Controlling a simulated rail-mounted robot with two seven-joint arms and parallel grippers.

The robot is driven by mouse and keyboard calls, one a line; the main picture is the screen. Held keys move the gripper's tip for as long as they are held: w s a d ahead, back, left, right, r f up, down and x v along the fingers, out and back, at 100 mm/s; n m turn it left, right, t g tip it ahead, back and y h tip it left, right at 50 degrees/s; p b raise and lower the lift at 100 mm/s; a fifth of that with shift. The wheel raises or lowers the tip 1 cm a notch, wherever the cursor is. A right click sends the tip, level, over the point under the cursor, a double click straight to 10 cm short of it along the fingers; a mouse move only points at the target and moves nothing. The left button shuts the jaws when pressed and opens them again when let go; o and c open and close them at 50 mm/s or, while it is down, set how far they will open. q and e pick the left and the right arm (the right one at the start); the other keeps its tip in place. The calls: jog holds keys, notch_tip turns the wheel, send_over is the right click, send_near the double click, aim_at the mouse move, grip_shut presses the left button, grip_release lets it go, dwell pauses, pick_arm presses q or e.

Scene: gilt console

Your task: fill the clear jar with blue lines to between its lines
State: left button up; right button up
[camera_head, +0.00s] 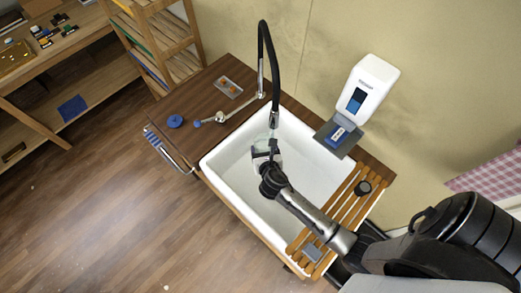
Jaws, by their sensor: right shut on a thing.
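My right gripper (266,150) reaches in from the lower right over the white sink (224,158). It is shut on a clear, pale vessel, seemingly the jar (257,162), which is partly hidden by the gripper. The jar is just below the nozzle of the black hose tap (273,121). The blue lines and any water level are too small to make out, and I cannot tell whether water is running. My left gripper is not in view.
A slatted wooden rack (343,207) lies across the sink's right end, with a dark round object (363,187) on it. A metal lever (222,116) and a blue disc (175,121) are on the left counter. A white dispenser (377,78) hangs on the wall.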

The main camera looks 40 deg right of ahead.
jog(key=shift+w+d+r+p, duration=0.15)
jog(key=shift+d+p, duration=0.15)
jog(key=shift+d, duration=0.5)
jog(key=shift+w+d+p, duration=0.15)
jog(key=shift+d+p, duration=0.15)
jog(key=shift+d, duration=0.5)
jog(key=shift+w+d+p, duration=0.25)
jog(key=shift+d+p, duration=0.1)
jog(key=shift+d, duration=0.85)
dwell(2.9)
dwell(2.1)
